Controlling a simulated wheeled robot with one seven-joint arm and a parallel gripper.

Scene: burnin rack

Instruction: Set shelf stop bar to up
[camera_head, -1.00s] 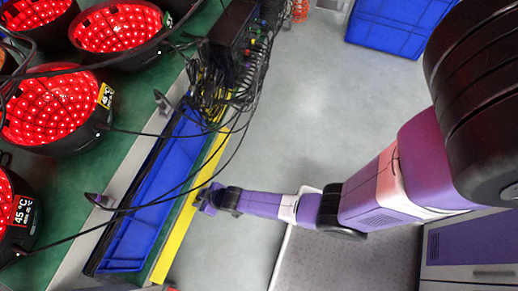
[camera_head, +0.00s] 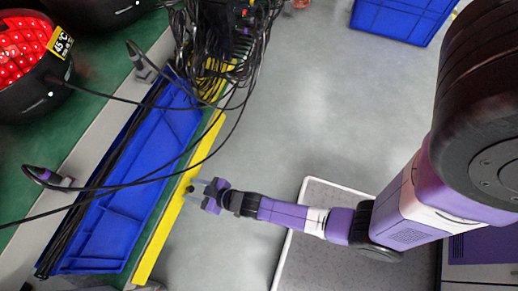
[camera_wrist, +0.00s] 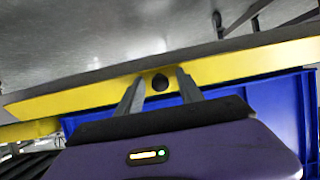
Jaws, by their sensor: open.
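The shelf stop bar is the long yellow bar (camera_head: 163,232) along the near edge of the shelf, beside the blue bins. In the wrist view the yellow bar (camera_wrist: 228,67) runs across the picture, slightly tilted, with a round black knob (camera_wrist: 160,83) on its face. My gripper (camera_head: 201,191) is open at the bar, its fingers pointing toward it. In the wrist view the two fingers of my gripper (camera_wrist: 160,76) stand on either side of the knob with gaps; I cannot tell how deep they reach.
A blue bin (camera_head: 116,222) lies behind the bar. Black cables (camera_head: 205,45) hang in a tangle above and loop across the bin near my gripper. A red-lit lamp (camera_head: 25,50) stands at the upper left. Another blue crate (camera_head: 402,18) is at the top. Open grey floor lies right of the bar.

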